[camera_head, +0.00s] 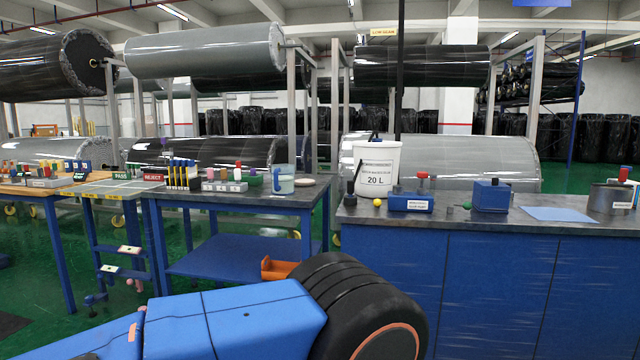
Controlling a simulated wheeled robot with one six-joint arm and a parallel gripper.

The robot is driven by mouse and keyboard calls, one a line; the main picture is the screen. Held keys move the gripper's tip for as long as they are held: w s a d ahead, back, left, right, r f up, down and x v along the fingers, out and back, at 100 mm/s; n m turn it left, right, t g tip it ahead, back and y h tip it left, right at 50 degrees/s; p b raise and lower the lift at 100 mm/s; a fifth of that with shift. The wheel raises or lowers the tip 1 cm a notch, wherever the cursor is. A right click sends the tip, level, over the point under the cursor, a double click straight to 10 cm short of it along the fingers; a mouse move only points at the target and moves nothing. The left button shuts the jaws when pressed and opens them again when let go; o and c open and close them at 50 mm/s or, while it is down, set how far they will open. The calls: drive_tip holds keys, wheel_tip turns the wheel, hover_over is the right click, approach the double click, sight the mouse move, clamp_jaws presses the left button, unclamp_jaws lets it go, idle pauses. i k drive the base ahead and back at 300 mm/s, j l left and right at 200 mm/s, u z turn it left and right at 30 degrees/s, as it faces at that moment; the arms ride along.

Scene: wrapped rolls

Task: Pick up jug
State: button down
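A small translucent, pale grey-green vessel (283,180) stands upright on the right part of the middle blue table (243,251); it looks like the jug, though its handle is not clear at this size. A larger white bucket (376,169) marked "20 L" stands upright on the dark top of the blue cabinet to the right. My gripper is not in view, so its opening and its distance from the vessel do not show.
A round pale dish (310,181) lies right of the vessel; grey labelled blocks (224,187) and marker pens stand left. The cabinet top (469,215) holds blue boxes (490,196), a blue sheet (558,214) and a metal can (612,198). An orange bin (277,269) sits lower down.

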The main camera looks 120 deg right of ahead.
sight(283, 175)
drive_tip(key=z, duration=3.7)
